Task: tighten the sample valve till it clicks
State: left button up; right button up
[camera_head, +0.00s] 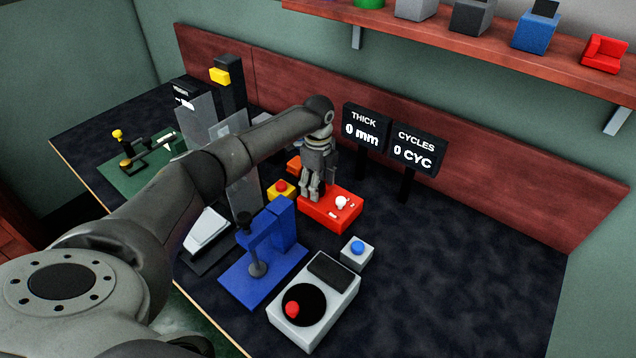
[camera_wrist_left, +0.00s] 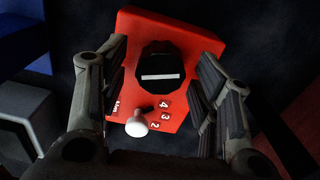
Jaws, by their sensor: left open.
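A red box (camera_head: 325,212) stands on the dark bench, with a small white knob (camera_head: 341,202) on top. In the left wrist view the red box (camera_wrist_left: 195,42) carries a black faceted knob (camera_wrist_left: 162,58) with a white bar across it. The white knob (camera_wrist_left: 137,124) and the printed numbers 2, 3 and 4 sit below it. My left gripper (camera_head: 312,192) points down over the left part of the box. Its open fingers (camera_wrist_left: 160,92) stand on either side of the black knob, apart from it. No label names the sample valve. My right gripper is out of view.
A blue press (camera_head: 281,226), a yellow box with a red button (camera_head: 280,190), and a white box with a blue button (camera_head: 357,251) stand close by. Two display signs (camera_head: 366,127) stand behind. The bench to the right is clear.

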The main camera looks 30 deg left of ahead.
pick_arm(q)
notch_tip(320, 180, up, 12)
dwell(0.4)
jog(key=shift+r, duration=0.1)
dwell(0.6)
